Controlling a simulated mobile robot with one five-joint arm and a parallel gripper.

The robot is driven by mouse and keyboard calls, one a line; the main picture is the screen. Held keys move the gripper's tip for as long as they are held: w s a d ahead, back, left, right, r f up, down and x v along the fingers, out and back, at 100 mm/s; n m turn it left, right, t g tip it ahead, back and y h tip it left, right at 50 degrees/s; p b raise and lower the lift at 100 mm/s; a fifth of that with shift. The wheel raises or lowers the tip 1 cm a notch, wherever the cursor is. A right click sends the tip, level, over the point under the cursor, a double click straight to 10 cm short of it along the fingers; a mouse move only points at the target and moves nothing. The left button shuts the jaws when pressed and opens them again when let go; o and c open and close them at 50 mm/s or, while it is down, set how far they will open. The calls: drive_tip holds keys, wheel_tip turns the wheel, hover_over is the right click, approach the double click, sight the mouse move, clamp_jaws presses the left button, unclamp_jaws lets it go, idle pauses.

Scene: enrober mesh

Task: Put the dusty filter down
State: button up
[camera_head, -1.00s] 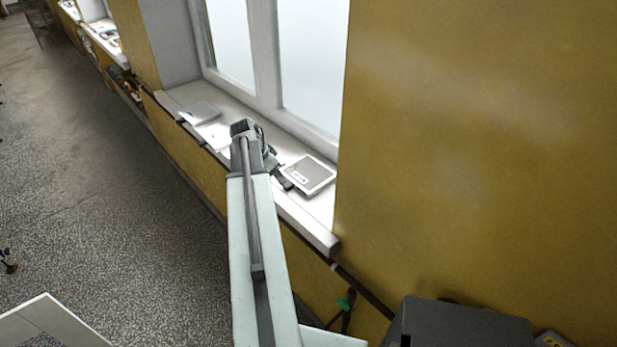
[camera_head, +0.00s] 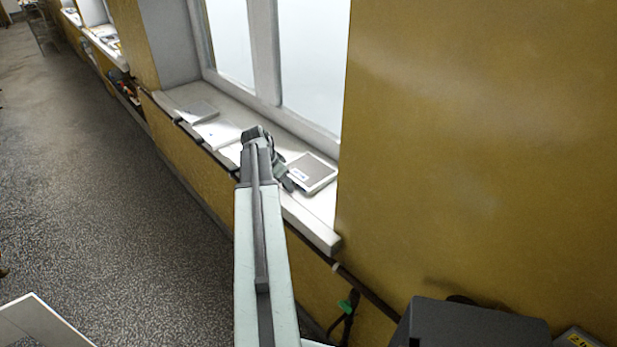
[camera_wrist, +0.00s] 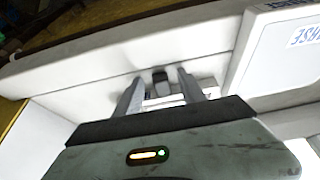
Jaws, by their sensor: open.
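A flat framed filter (camera_head: 318,172) with a grey-brown mesh, a pale frame and a small label lies on the white windowsill (camera_head: 322,226), near its right end. I cannot tell for sure that it is the dusty one. In the wrist view a pale framed panel (camera_wrist: 262,62) with a label ending in "ARSE" shows at the right edge, apart from the fingers. My gripper (camera_wrist: 160,88) is open over the white sill, with no filter between its fingers. In the head view my gripper (camera_head: 287,183) is just left of the framed filter.
Two flat pale panels, one farther (camera_head: 198,111) and one nearer (camera_head: 218,134), lie on the sill to the left. The window stands behind the sill, and a yellow wall (camera_head: 470,150) closes the right side. A dark box (camera_head: 470,325) stands at the bottom right.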

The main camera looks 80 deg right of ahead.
clamp_jaws()
